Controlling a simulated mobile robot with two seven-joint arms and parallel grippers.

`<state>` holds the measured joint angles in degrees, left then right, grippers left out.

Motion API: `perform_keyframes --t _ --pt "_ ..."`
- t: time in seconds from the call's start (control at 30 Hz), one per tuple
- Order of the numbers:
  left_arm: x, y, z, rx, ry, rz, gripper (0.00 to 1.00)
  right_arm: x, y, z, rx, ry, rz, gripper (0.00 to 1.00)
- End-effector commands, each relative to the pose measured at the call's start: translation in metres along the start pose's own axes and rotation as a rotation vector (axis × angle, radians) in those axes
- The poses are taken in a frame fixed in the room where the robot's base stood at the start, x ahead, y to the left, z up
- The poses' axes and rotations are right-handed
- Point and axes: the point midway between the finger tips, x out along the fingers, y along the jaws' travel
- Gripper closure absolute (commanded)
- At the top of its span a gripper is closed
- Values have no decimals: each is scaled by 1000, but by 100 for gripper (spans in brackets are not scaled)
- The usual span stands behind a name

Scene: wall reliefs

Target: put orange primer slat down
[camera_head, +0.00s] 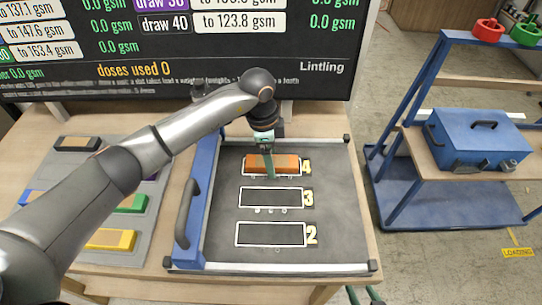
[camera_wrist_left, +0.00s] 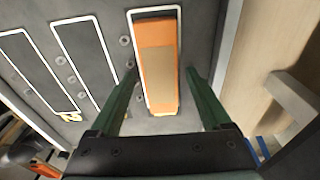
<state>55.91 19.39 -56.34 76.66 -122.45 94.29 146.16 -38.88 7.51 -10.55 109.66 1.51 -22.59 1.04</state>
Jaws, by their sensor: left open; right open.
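The orange primer slat (camera_head: 285,164), with a tan middle band, lies in the white outline marked 4 at the far end of the dark panel (camera_head: 340,230). My left gripper (camera_head: 270,172) reaches down over it. In the left wrist view the open fingers stand on either side of the slat (camera_wrist_left: 158,65), with gaps visible. The slat lies about in line with its outline there. My right gripper (camera_head: 364,295) shows only as two green fingertips, apart and empty, at the bottom edge.
Outlines 3 (camera_head: 271,197) and 2 (camera_head: 271,234) are empty. A blue rail with a grey handle (camera_head: 187,212) edges the panel. A grey mat (camera_head: 95,205) at left holds several coloured slats. A screen stands behind; a blue toolbox (camera_head: 478,140) sits on a cart at right.

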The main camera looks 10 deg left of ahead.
Motion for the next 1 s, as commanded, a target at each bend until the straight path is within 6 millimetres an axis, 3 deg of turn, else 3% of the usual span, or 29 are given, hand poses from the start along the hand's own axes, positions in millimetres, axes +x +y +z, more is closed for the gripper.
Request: perform_keyframes --t 0.6,1.0 --pt "-110 -1 0 0 2 -3 19 4 0 4 0 0 0 50" --pt "-122 0 0 0 1 0 19 4 0 5 0 0 0 50"
